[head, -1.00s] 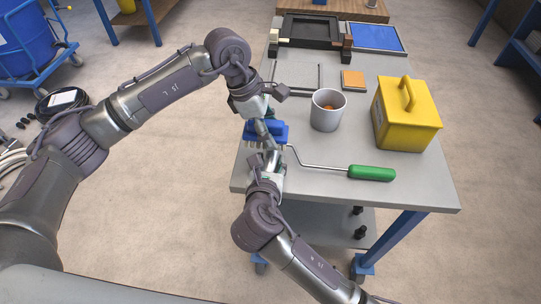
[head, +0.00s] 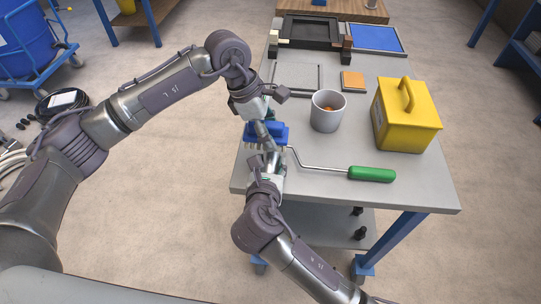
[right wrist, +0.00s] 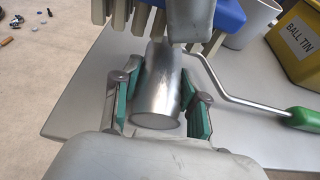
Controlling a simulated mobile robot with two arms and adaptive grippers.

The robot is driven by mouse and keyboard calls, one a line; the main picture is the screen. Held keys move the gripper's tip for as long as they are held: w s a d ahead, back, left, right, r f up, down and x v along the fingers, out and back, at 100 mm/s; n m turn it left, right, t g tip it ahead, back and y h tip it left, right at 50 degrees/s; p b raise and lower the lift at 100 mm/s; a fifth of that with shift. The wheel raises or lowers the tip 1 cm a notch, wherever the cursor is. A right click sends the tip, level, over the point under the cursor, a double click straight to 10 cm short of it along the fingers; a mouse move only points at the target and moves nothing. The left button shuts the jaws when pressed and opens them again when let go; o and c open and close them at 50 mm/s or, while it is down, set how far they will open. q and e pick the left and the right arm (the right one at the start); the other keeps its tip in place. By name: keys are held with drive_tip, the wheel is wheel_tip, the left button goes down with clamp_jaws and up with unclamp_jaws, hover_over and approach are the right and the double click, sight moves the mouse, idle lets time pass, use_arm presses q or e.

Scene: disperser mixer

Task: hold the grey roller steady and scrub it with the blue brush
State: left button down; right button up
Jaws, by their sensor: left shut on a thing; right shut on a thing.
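My left gripper (head: 264,127) is shut on the blue brush (head: 281,131) at the left edge of the table. The brush's pale bristles point down; in the right wrist view the brush (right wrist: 205,14) is at the top, close to the far end of the roller. My right gripper (right wrist: 162,105) is shut on the grey roller (right wrist: 157,88), with green pads on either side of it. The roller's bent wire runs to a green handle (head: 371,173) at the table's front. In the head view the grippers hide most of the roller. I cannot tell whether the bristles touch it.
A grey cup (head: 327,111) with something orange inside and a yellow tin (head: 406,115) stand to the right. An orange block (head: 352,80), a blue pad (head: 375,39) and a black tray (head: 309,30) lie farther back. The table's front right is bare.

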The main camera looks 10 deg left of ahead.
sight(274, 160)
use_arm(q)
drive_tip(key=shift+f, duration=0.95)
drive_tip(key=shift+s+f, duration=0.15)
drive_tip(key=shift+s, duration=1.45)
